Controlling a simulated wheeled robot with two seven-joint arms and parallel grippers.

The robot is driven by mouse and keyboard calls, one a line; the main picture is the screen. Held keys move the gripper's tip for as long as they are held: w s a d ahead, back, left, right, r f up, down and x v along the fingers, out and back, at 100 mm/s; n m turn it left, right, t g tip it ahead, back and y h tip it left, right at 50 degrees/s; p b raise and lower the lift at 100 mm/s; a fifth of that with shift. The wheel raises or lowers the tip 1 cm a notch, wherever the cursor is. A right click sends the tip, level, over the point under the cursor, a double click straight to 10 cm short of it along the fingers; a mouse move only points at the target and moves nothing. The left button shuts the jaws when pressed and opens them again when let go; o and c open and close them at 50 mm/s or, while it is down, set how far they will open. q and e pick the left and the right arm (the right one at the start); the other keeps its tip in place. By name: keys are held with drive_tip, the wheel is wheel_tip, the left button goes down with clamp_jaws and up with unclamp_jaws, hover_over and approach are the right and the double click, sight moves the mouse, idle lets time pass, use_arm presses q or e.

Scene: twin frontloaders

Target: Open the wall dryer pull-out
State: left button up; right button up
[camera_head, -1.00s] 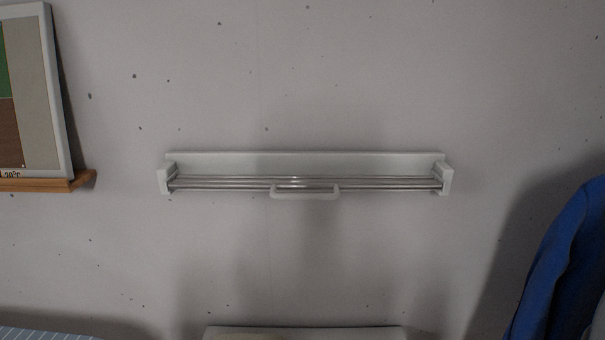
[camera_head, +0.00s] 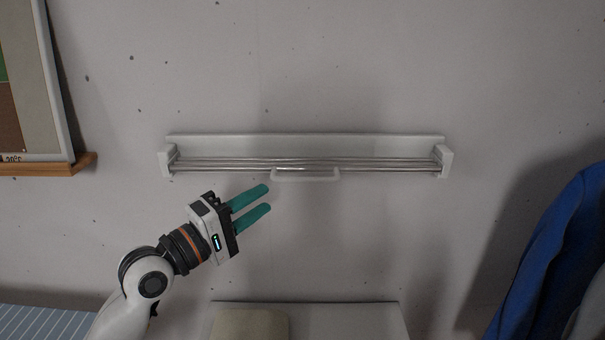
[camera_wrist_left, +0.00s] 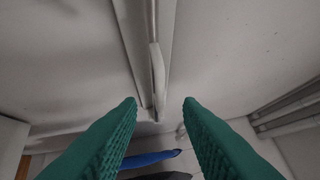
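The wall dryer (camera_head: 305,142) is a white wall-mounted rack with metal bars, folded in against the wall. Its white handle (camera_head: 305,175) hangs at the front middle, below the bars. My left gripper (camera_head: 268,201) is open and empty, below and left of the handle, with teal fingers pointing right and slightly up. In the left wrist view, the two green fingers (camera_wrist_left: 160,102) are apart, and the dryer (camera_wrist_left: 135,35) with its pale handle (camera_wrist_left: 158,75) shows beyond and between them. The handle is not between the fingertips in the head view. My right gripper is not in view.
A framed board on a wooden ledge (camera_head: 50,167) is on the wall at left. A blue garment (camera_head: 550,255) hangs at right. A pale surface (camera_head: 345,320) with a beige item (camera_head: 250,324) is below. The wall around the dryer is clear.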

sight(292, 181)
use_arm(q)
drive_tip(key=p+x, duration=0.3)
drive_tip(key=x, duration=0.7)
drive_tip(key=shift+w+d+r, duration=0.1)
drive_tip(key=shift+d, duration=0.1)
drive_tip(key=shift+w+d, duration=0.4)
clamp_jaws()
